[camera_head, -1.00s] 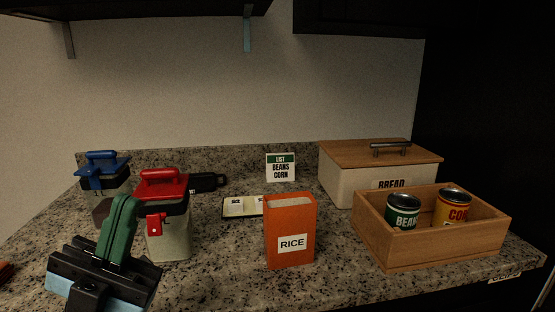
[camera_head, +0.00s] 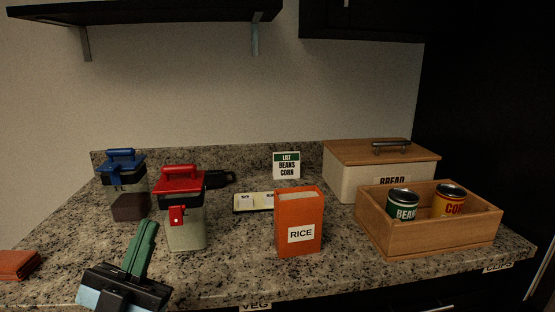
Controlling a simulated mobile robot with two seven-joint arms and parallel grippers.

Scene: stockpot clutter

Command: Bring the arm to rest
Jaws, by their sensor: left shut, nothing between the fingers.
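My left gripper (camera_head: 146,244) shows at the lower left, with green fingers closed together and nothing between them. It is in front of the counter, left of the red-lidded canister (camera_head: 186,225) and apart from it in the picture. A green bean can (camera_head: 402,204) and a yellow and red corn can (camera_head: 448,202) stand inside the open wooden crate (camera_head: 420,239) at the right. A list card (camera_head: 286,166) reading beans and corn stands at the back. My right gripper is not in view.
A blue-lidded canister (camera_head: 125,192), an orange rice box (camera_head: 299,222) and a bread box (camera_head: 350,180) stand on the granite counter (camera_head: 230,271). A brown item (camera_head: 18,264) lies at the far left. A dark shelf (camera_head: 150,12) hangs above. The counter's front middle is clear.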

